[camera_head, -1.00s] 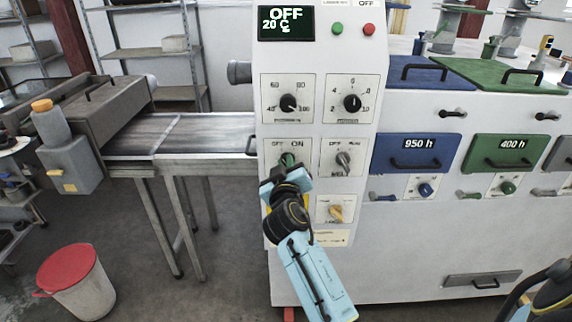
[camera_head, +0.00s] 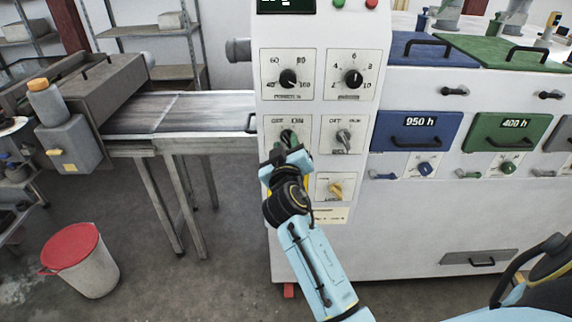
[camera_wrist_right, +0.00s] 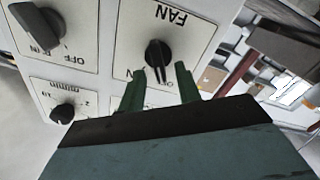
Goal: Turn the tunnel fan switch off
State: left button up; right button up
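The fan switch (camera_wrist_right: 157,54) is a black knob on a white plate marked FAN, upside down in the right wrist view. In the head view its plate (camera_head: 267,150), marked OFF and ON, is partly covered by my right gripper (camera_head: 288,140). That gripper's two green fingers (camera_wrist_right: 160,88) are apart, one to each side of the knob in the picture. I cannot tell whether they touch it. Which mark the knob points at is unclear. My left gripper is not in view.
A grey switch (camera_head: 344,137) sits right of the fan switch and a yellow one (camera_head: 336,189) below that. Two black dials (camera_head: 288,78) (camera_head: 353,78) are above. A conveyor (camera_head: 180,112) stands left, with a red-lidded bin (camera_head: 80,262) on the floor.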

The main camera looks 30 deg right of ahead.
jog(key=b+v, duration=0.2)
jog(key=v, duration=0.9)
jog(key=shift+s, duration=0.35)
jog(key=shift+a, duration=0.1)
